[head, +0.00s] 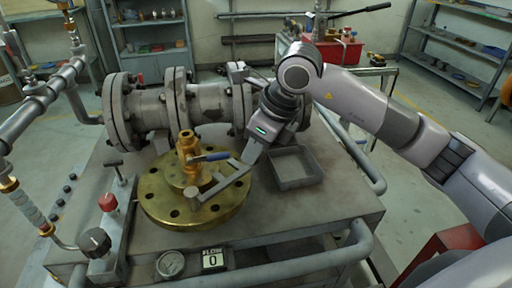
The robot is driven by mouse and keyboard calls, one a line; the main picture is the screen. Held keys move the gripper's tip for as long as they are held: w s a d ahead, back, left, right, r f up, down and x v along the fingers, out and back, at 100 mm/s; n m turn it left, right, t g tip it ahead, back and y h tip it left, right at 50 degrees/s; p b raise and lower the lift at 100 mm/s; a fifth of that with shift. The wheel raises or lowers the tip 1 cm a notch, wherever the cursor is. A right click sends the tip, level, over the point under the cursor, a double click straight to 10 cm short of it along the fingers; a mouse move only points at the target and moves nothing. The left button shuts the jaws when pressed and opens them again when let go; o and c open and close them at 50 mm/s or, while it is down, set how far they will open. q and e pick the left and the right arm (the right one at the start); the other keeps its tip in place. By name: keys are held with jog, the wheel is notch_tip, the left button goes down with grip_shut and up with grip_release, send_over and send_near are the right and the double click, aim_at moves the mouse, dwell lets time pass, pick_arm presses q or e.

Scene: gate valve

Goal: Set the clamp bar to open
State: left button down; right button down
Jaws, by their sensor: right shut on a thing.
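My right gripper (232,176) comes down from the upper right over the brass flange (160,207). It is shut on a grey bar with a round end (194,194), which I take to be the clamp bar. The bar lies low over the right part of the flange, and the fingers and bar overlap, so the exact grip is hard to see. A brass valve (186,150) stands upright on the flange. The left gripper is not in view.
A grey open tray (295,182) sits right of the gripper. A flanged pipe (150,103) runs behind. A grey block with a T-handle, red knob and black knob (94,241) stands at left. A gauge (170,263) and a counter reading 0 (214,257) are in front.

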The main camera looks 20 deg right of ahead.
jog(key=shift+r, duration=0.1)
jog(key=c, duration=1.3)
grip_release()
jog(key=v, duration=0.7)
jog(key=shift+s, duration=0.1)
